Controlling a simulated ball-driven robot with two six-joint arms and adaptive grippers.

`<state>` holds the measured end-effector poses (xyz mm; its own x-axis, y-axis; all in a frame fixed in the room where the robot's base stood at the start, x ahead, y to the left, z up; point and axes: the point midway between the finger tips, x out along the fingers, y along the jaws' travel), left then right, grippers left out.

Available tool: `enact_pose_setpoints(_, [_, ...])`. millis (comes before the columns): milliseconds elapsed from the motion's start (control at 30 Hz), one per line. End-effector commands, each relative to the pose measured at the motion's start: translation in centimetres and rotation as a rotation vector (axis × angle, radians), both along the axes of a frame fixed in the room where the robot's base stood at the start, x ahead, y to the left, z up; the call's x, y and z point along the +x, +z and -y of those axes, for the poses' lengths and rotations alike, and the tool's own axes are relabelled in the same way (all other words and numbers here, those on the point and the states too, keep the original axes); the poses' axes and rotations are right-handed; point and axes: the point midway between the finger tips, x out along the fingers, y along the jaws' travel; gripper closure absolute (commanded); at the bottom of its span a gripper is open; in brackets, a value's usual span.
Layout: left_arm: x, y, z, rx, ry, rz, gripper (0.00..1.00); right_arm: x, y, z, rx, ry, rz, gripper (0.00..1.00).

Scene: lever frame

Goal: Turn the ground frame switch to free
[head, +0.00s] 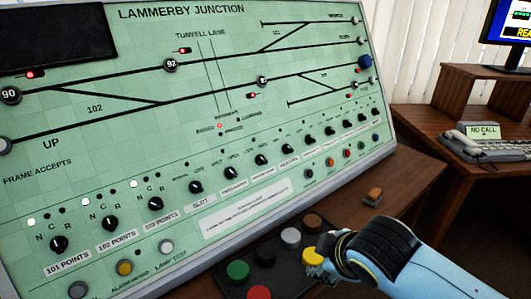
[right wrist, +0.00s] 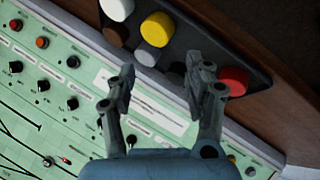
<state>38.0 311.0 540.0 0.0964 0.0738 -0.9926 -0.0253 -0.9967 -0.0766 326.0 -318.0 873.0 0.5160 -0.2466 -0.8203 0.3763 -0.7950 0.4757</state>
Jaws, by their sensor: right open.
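A row of black rotary switches runs along the lower part of the green panel (head: 60,110), from the 101 POINTS switch (head: 59,244) past the SLOT switch (head: 196,187) to the right end. The labels right of SLOT are too small to read, so I cannot tell which is the ground frame switch or its setting. Black knobs (right wrist: 72,103) also show in the right wrist view. My right gripper (right wrist: 163,80) is open, with nothing between its fingers. In the head view it (head: 314,270) is in front of the panel, over the button console. My left gripper is out of view.
The console below the panel carries coloured buttons, among them yellow (head: 313,256), green (head: 237,271) and red (head: 259,292). A small orange-topped box (head: 373,195) stands on the wooden desk (head: 400,182). A telephone (head: 482,135) is at the right.

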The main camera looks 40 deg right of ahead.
Motion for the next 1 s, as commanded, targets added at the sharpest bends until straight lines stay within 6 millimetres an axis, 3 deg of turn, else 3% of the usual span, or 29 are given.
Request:
enact_pose_setpoints(33, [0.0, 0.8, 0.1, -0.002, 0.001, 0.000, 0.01, 1.4, 3.0, 0.5, -0.071, 0.060, 0.042, 0.48])
enact_pose_setpoints(100, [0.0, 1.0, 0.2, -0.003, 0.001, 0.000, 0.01, 3.3, 4.8, 1.2, -0.192, 0.161, 0.082, 0.48])
enact_pose_setpoints(400, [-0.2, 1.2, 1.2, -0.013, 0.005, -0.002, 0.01, 11.0, 8.6, 2.6, -0.776, 0.609, 0.178, 0.48])
enact_pose_setpoints(667, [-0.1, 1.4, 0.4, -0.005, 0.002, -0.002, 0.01, 15.4, 9.8, 1.4, -1.208, 0.920, 0.192, 0.48])
enact_pose_setpoints(833, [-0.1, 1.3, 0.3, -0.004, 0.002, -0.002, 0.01, 17.3, 9.5, 1.6, -1.255, 0.953, 0.192, 0.48])
enact_pose_setpoints(1000, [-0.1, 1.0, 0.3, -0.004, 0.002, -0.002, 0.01, 20.5, 8.5, 2.4, -1.252, 0.951, 0.192, 0.48])
